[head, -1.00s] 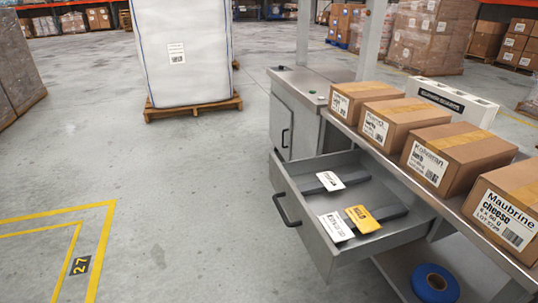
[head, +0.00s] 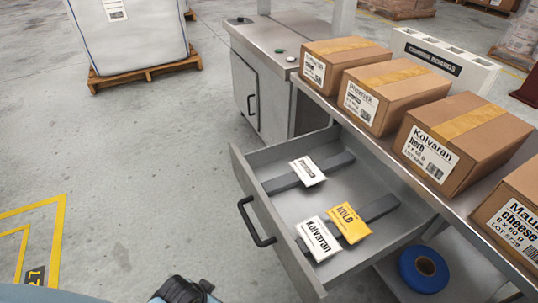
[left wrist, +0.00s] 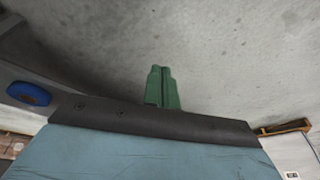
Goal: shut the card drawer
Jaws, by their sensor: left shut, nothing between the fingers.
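The card drawer (head: 287,252) stands pulled out from under the bench in the head view, with a dark bar handle (head: 256,222) on its front. In it lie a white card (head: 307,171), a white Kolvaran card (head: 319,239) and a yellow HOLD card (head: 348,223), over two dark strips. My left gripper shows in the left wrist view as green fingers (left wrist: 162,88), shut and empty above grey floor, with no drawer seen at their tips. My right gripper is not in view.
Several cartons (head: 445,160) line the bench top beside a white corner-boards holder (head: 440,60). A grey cabinet (head: 262,100) stands behind the drawer. A blue roll (head: 424,270) lies on the lower shelf. The floor left of the drawer is clear, up to a pallet (head: 145,68) with a white bag.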

